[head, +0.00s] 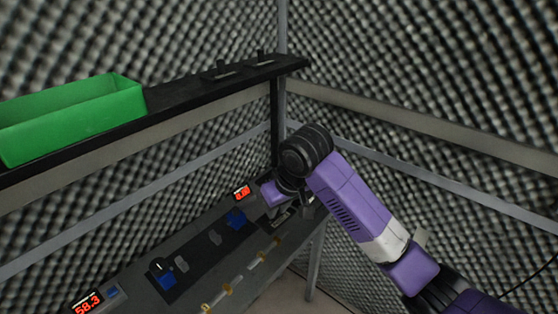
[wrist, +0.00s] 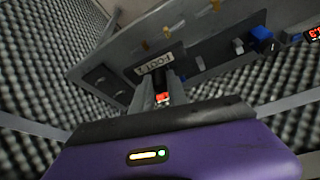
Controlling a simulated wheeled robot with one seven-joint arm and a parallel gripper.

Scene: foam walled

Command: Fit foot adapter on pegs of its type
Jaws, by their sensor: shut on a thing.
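My gripper (head: 280,200) is at the far end of the grey bench panel, low over it. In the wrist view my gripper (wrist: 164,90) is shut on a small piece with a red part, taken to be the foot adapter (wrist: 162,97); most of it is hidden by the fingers. An upside-down label reading FOOT (wrist: 162,62) lies on the panel just beyond the fingertips. Beside it, at the panel's end, is a dark plate with two round dark spots (wrist: 101,82). I cannot tell whether the held piece touches the panel.
A green bin (head: 75,116) and two dark fixtures with upright knobs (head: 222,70) stand on the black shelf. The bench panel (head: 215,278) carries blue parts (head: 235,218), brass-coloured pegs (head: 228,289) and red displays (head: 87,304). Foam walls close in behind and right.

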